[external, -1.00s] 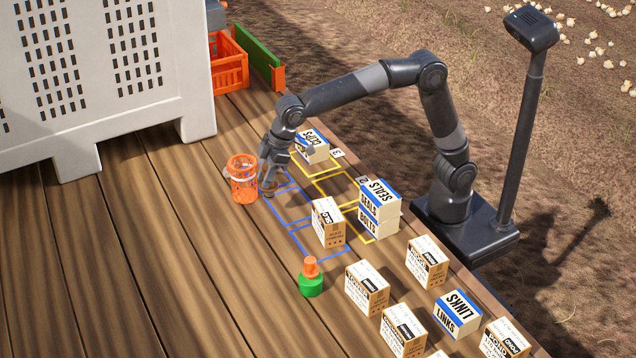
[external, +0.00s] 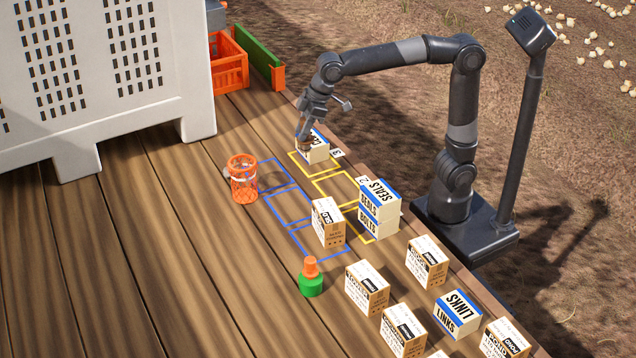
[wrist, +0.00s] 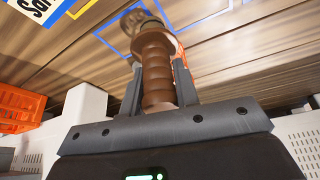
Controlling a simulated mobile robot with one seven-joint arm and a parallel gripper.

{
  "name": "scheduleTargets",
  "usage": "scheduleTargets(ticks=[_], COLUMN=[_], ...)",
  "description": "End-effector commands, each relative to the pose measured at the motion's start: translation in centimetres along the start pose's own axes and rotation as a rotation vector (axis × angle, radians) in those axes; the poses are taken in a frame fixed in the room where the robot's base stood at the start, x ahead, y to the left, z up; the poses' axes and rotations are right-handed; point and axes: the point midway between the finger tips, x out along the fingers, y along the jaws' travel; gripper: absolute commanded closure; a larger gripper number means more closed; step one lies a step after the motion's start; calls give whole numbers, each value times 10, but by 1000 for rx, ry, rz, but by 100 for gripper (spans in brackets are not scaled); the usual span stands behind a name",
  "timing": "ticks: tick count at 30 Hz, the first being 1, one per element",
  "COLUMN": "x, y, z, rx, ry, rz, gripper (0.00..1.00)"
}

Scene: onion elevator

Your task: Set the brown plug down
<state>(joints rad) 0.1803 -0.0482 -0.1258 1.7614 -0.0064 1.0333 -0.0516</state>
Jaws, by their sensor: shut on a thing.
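The brown plug (wrist: 157,75) is a ribbed brown piece with a wider flange near its far end. My gripper (wrist: 155,68) is shut on it, one finger on each side, in the wrist view. In the external view my gripper (external: 303,136) is at the far end of the marked squares, in front of or over a white and blue box (external: 319,154). The plug is small and mostly lost against the gripper there. I cannot tell its exact height above the deck. Blue squares (external: 272,180) and yellow squares (external: 330,189) are marked on the wooden deck.
An orange mesh basket (external: 243,184) stands left of the blue squares. A brown-and-white box (external: 328,222) and a green-and-orange piece (external: 311,280) stand nearer. The deck at left is clear.

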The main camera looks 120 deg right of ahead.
Motion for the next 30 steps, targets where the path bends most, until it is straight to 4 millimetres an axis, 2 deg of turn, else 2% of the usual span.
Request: scheduleTargets(ticks=[3, 9, 15, 19, 23, 26, 30], x=[-17, -33, -40, -42, -38, -27, -4], y=[15, 35, 46, 50, 46, 32, 3], z=[34, 92, 136, 152, 158, 156, 150], rx=[31, 80, 116, 128, 131, 130, 129], ry=[3, 2, 0, -1, -3, -6, -7], rz=[11, 25, 29, 30, 31, 31, 31], gripper=[97, 97, 97, 97, 97, 97, 97])
